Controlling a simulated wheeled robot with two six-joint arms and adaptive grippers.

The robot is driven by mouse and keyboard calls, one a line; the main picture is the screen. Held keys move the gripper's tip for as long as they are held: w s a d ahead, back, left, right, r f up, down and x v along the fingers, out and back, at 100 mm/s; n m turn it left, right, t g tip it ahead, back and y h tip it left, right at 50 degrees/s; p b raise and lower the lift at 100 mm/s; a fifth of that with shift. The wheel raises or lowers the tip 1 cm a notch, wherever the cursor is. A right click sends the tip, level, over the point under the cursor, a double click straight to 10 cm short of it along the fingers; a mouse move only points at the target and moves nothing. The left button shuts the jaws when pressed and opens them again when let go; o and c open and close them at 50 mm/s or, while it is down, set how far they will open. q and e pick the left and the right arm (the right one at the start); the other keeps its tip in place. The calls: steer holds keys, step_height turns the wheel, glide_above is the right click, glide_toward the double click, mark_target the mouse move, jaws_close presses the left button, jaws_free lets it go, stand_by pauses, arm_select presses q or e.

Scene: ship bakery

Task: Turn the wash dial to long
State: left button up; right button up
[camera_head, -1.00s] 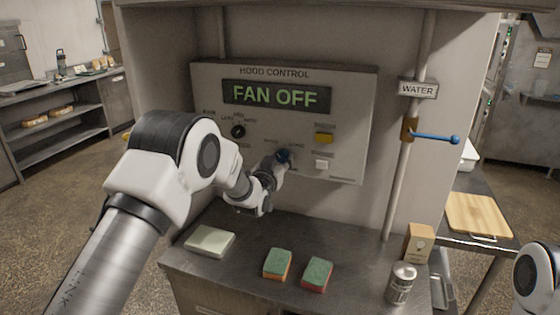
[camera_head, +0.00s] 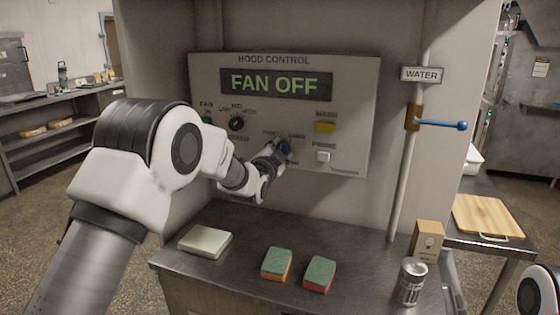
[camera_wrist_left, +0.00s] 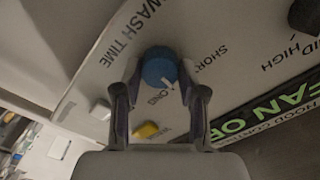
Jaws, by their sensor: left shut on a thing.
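The wash dial is a blue knob (camera_head: 285,147) low in the middle of the hood control panel (camera_head: 352,110). In the left wrist view the dial (camera_wrist_left: 159,64) sits between the two fingertips of my left gripper (camera_wrist_left: 159,76), beside the printed words SHORT, LONG and WASH TIME. A pale mark on the dial's edge faces the LONG print. My left gripper (camera_head: 279,153) is shut on the dial, its fingers on either side; in the head view it partly hides the dial and its labels. My right gripper is out of view; only a piece of that arm shows at lower right.
The display (camera_head: 276,84) reads FAN OFF. A black fan dial (camera_head: 236,123), a yellow button (camera_head: 325,127) and a white button (camera_head: 323,156) are near. A blue-handled water valve (camera_head: 440,124) stands right.

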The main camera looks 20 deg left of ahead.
arm_select(q)
steer(key=shift+r+m+b, duration=0.2)
steer(key=shift+m+b, duration=1.1)
steer(key=shift+m, duration=0.75)
steer(key=shift+r+m+b, duration=0.15)
steer(key=shift+m+b, duration=1.1)
steer(key=shift+m, duration=0.8)
steer(key=shift+w, duration=0.1)
steer(key=o, duration=1.2)
steer(key=shift+c, duration=0.2)
steer(key=s, duration=1.1)
steer(key=shift+s+a+f, duration=0.3)
steer(key=shift+s+f, duration=0.05)
